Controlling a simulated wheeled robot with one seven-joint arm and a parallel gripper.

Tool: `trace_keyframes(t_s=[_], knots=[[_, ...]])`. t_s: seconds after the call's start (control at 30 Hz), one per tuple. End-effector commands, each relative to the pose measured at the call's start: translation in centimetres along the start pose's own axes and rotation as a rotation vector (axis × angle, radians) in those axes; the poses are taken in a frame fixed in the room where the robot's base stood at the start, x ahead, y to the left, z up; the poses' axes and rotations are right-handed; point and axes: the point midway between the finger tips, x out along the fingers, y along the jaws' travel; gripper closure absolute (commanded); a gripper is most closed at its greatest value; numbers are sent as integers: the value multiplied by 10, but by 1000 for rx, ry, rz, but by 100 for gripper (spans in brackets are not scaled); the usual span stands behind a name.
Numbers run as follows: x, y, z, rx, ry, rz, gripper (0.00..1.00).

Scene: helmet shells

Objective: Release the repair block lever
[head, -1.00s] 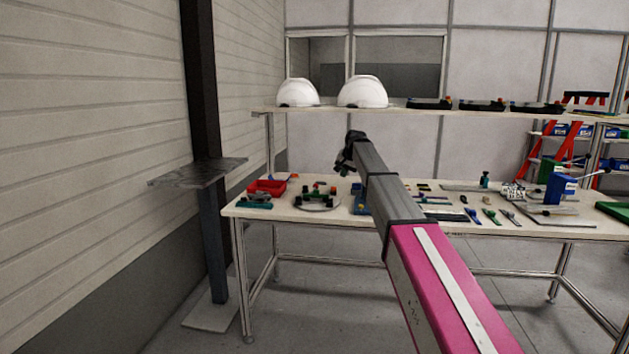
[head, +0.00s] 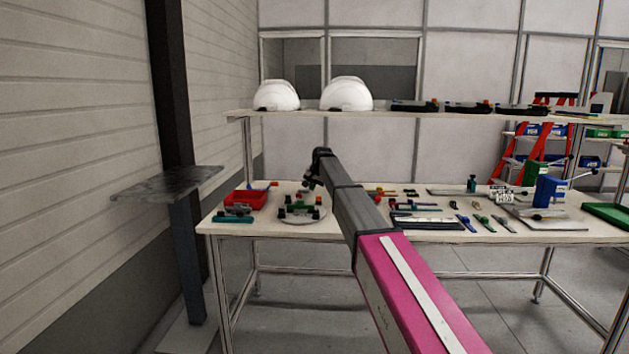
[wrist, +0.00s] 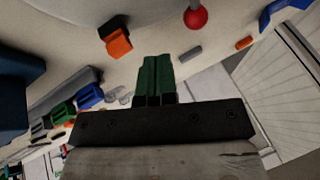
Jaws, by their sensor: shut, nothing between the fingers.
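My gripper (head: 309,187) hangs above the left part of the workbench, just over a round plate (head: 290,218) with red, green and dark fittings. In the wrist view its green fingers (wrist: 157,62) are together and hold nothing. A red ball knob (wrist: 196,16) on a grey rod shows at the top of the wrist view, ahead and right of the fingertips and apart from them. A blue block (head: 549,191) with a lever (head: 580,175) stands at the right of the bench; a green block (head: 530,173) is behind it. I cannot tell which part is the repair block lever.
A red tray (head: 246,198) lies left of the plate. Several hand tools lie mid-bench. White helmets (head: 346,95) and dark trays sit on the shelf (head: 390,115) above. A black-orange piece (wrist: 116,39) and a blue bracket (wrist: 282,12) flank the fingers. A dark post stands left.

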Motion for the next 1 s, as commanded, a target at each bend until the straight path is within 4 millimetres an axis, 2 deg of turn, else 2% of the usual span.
trace_keyframes(t_s=[0.13,0.3,0.5,0.87,1.0], knots=[[28,-1,-1,0,-1,1,100],[42,-20,3,-2,0,-1,100],[50,-27,5,-1,1,0,100],[51,-28,6,0,1,0,100],[60,-39,6,-1,-1,-1,100]])
